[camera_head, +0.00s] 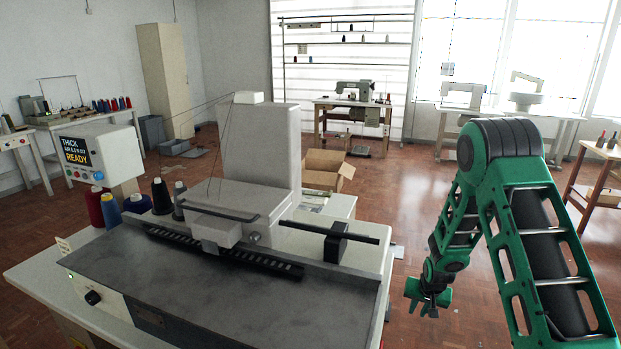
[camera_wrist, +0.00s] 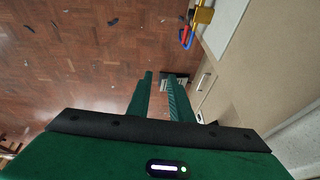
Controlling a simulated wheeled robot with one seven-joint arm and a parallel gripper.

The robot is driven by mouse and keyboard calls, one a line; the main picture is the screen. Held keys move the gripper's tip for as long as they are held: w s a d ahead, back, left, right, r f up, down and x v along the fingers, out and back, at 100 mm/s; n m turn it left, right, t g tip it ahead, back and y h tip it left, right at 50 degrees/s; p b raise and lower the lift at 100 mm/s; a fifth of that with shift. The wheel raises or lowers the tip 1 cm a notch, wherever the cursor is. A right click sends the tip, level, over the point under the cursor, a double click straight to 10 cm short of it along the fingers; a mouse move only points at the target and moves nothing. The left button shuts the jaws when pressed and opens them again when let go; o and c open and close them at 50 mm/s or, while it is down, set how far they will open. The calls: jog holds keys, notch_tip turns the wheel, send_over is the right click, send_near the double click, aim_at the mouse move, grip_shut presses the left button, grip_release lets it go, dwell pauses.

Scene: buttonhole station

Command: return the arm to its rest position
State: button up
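My green arm is folded at the right of the head view, with its elbow high and the forearm hanging down. My gripper (camera_head: 428,300) hangs low over the floor, to the right of the buttonhole machine (camera_head: 270,150) and apart from it.
The machine's worktable (camera_head: 30,272) fills the lower left, with a display panel (camera_head: 100,155) reading READY. A cardboard box (camera_head: 328,168) stands behind it. A tan cabinet side (camera_wrist: 225,85) with a handle is close right of the fingers. Wood floor (camera_wrist: 90,55) with small scraps lies left.

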jog(key=s+d+r+m+g, duration=0.1)
jog(key=s+d+r, duration=0.3)
jog(key=s+r, duration=0.65)
jog(key=s+d+r+g, duration=0.1)
jog(key=s+d+r, duration=0.3)
jog(key=s+r, duration=0.7)
jog(key=s+a+r, duration=0.1)
jog(key=s+r, duration=0.3)
jog(key=s, duration=0.3)
jog(key=s+r+g, duration=0.1)
jog(key=s+r, duration=0.3)
jog(key=s, duration=0.3)
jog(key=s+a+r+m+g, duration=0.1)
jog(key=s+r, duration=0.3)
jog(key=s, duration=0.3)
jog(key=shift+s+a+y, duration=0.3)
jog(key=shift+s+y, duration=0.05)
jog(key=shift+y, duration=0.05)
